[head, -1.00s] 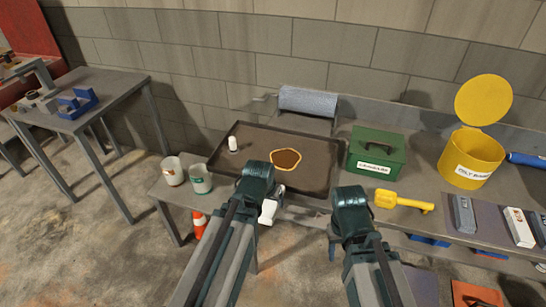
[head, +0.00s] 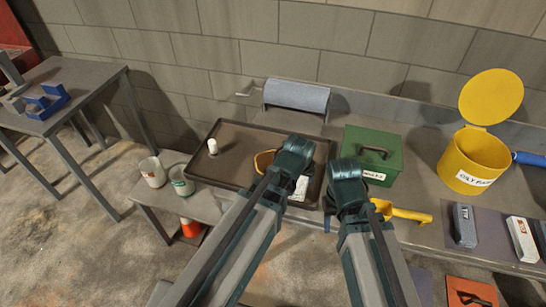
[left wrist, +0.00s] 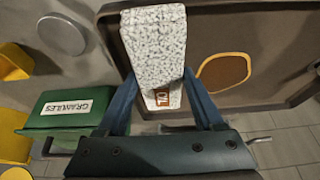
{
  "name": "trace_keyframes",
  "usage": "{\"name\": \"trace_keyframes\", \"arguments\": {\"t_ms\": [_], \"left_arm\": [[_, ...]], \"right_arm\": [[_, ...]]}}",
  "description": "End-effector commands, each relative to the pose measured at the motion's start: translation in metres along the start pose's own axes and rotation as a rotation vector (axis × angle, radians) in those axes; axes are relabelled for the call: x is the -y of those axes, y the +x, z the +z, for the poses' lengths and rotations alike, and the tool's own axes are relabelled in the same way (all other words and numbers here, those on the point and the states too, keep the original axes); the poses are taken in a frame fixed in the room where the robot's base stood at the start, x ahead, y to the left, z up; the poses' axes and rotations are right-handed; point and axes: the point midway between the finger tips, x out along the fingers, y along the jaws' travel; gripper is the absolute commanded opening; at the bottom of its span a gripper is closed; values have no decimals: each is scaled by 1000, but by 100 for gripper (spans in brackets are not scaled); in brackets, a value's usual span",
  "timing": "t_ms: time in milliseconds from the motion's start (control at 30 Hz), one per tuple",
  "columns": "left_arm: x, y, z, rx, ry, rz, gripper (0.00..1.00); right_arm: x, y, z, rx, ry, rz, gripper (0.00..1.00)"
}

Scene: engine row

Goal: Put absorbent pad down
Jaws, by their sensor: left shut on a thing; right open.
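The absorbent pad (left wrist: 160,45) is a white, grey-speckled block with a small brown label. My left gripper (left wrist: 160,80) is shut on it, with a blue finger on each side. In the head view the pad (head: 301,187) shows partly behind my left gripper (head: 298,178), at the right part of the dark tray (head: 232,193). I cannot tell whether it touches the tray. A brown patch with a yellow outline (head: 264,161) lies in the tray, partly hidden by my left arm; it also shows in the left wrist view (left wrist: 223,72). My right gripper (head: 332,208) is open at the tray's right front.
A small white bottle (head: 213,147) stands in the tray. Two tins (head: 153,172) stand left of it. A green granules box (head: 373,155), yellow scoop (head: 400,212) and open yellow bin (head: 474,162) are to the right. A blue-grey roll (head: 296,97) stands behind.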

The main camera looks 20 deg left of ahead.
Motion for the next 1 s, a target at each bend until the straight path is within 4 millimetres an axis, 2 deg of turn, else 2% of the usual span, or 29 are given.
{"name": "trace_keyframes", "arguments": {"t_ms": [167,600,800,1000], "left_arm": [[12,6,-9,0,-3,-2,6],[97,41,-66,0,-4,-2,6],[114,47,-77,0,-1,0,6],[117,47,-78,0,1,0,6]], "right_arm": [[0,2,0,0,0,0,50],[1,12,-1,0,0,0,50],[1,14,-1,0,0,0,50],[1,14,-1,0,0,0,50]]}}
